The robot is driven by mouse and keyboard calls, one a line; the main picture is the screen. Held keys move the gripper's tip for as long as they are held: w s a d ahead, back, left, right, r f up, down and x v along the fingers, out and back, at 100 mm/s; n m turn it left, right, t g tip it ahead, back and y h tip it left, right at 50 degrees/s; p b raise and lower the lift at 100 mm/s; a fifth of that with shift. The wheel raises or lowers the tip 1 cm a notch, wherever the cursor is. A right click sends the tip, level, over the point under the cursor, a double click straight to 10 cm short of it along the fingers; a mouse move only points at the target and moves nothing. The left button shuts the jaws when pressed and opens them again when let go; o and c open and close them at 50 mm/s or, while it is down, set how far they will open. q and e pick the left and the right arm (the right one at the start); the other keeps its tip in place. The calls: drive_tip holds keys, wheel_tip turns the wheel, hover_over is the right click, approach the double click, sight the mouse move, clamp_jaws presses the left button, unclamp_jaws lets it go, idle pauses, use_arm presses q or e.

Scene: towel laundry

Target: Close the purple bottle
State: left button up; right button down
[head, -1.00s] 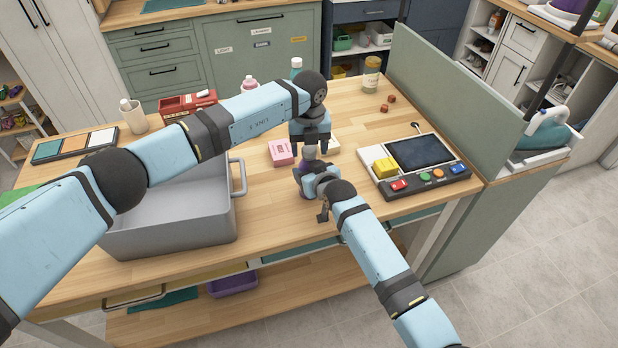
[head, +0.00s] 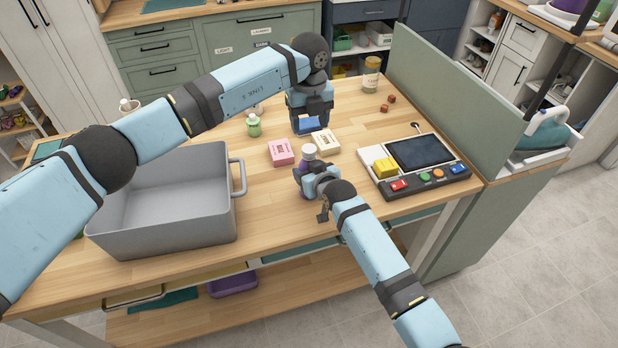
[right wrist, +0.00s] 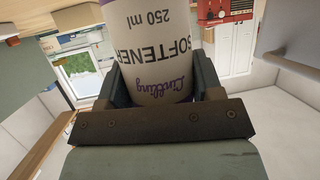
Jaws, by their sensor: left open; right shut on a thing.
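The purple bottle (head: 305,166) stands upright on the table in the head view, with a pale grey-white top (head: 309,150) on it. My right gripper (head: 303,178) is shut around its body from the front. In the right wrist view the bottle (right wrist: 153,45) fills the space between the fingers, its white "SOFTENER 250 ml" label upside down and its top out of frame. My left gripper (head: 309,123) is open, behind and above the bottle and apart from it. Whether the top is fully seated is too small to tell.
Pink (head: 281,152) and cream (head: 326,141) boxes lie near the bottle. A blue item (head: 308,124) shows at my left gripper's tips. A grey bin (head: 165,243) stands left, a green bottle (head: 253,125) behind it, and a tablet panel (head: 440,183) right.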

sight(309, 148)
use_arm(q)
drive_tip(key=shift+f, duration=4.05)
drive_tip(key=c, duration=0.9)
drive_tip(key=o, duration=1)
